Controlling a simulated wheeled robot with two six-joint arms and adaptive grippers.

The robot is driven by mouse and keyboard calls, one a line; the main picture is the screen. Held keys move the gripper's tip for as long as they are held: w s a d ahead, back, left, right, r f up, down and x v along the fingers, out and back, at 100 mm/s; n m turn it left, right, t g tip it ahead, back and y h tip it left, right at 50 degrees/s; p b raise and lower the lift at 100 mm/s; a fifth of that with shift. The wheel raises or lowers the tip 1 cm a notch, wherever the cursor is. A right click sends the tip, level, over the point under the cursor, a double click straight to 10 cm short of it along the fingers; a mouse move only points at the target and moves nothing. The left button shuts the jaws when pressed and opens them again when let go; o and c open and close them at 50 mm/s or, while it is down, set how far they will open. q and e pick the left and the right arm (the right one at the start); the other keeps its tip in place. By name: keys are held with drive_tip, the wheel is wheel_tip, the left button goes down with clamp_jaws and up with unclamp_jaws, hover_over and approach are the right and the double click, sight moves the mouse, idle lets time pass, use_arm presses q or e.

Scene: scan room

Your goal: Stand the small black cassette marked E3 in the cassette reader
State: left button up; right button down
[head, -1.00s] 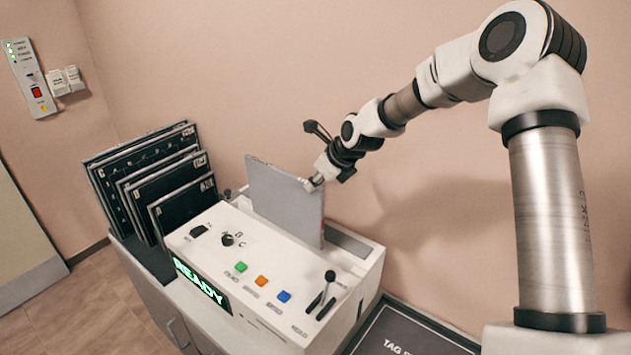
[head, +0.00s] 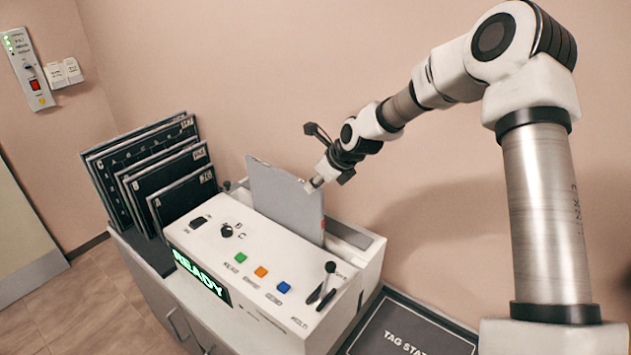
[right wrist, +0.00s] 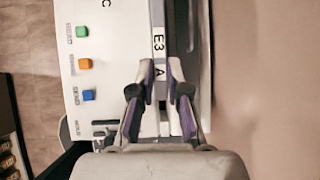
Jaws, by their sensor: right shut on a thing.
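The cassette marked E3 (head: 285,202) shows its plain grey face in the head view and stands upright in the slot at the back of the white cassette reader (head: 345,277). Its lower part is hidden inside the reader. My right gripper (head: 312,184) is shut on its upper edge near the right end. In the right wrist view the labelled edge of the cassette (right wrist: 158,42) reads E3 and A, and the fingers (right wrist: 160,90) sit on either side of it. The reader's display (head: 200,272) reads READY. My left gripper is not in view.
A rack of several dark cassettes (head: 150,172) stands left of the reader. Green, orange and blue buttons (head: 261,272) and a lever (head: 328,268) are on the reader's top. A dark tag mat (head: 400,330) lies to the right. A wall stands close behind.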

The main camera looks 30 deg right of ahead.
sight(316, 209)
drive_tip(key=shift+f+b, duration=0.7)
drive_tip(key=shift+f, duration=0.6)
drive_tip(key=shift+f+b, duration=2.05)
drive_tip(key=shift+f, duration=0.8)
drive_tip(key=c, duration=1.1)
unclamp_jaws()
drive_tip(key=shift+s+r, duration=0.1)
drive_tip(key=v, duration=0.7)
drive_tip(key=shift+s+r, duration=0.15)
drive_tip(key=shift+r, duration=0.05)
